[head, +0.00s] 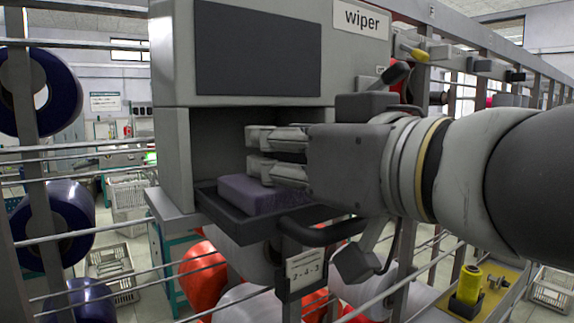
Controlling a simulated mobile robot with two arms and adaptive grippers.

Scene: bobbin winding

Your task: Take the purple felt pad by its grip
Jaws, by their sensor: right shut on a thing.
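The purple felt pad (236,193) lies in a dark tray (247,226) at the lower opening of the grey wiper box (173,130). My right gripper (262,153) reaches in from the right, just above the pad. Its fingers are closed together over the pad, shut on its grip. The grip itself is hidden by the fingers, and the pad's right part is partly covered. I cannot tell any gap between the pad and the tray floor. My left gripper is not in view.
A "wiper" sign (361,19) is on the box top. A dark curved handle (325,233) and a "2-4-3" tag (304,268) are at the tray's front right. Metal rails cross the scene. Blue spools (60,92) stand left; a yellow spool (468,284) sits lower right.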

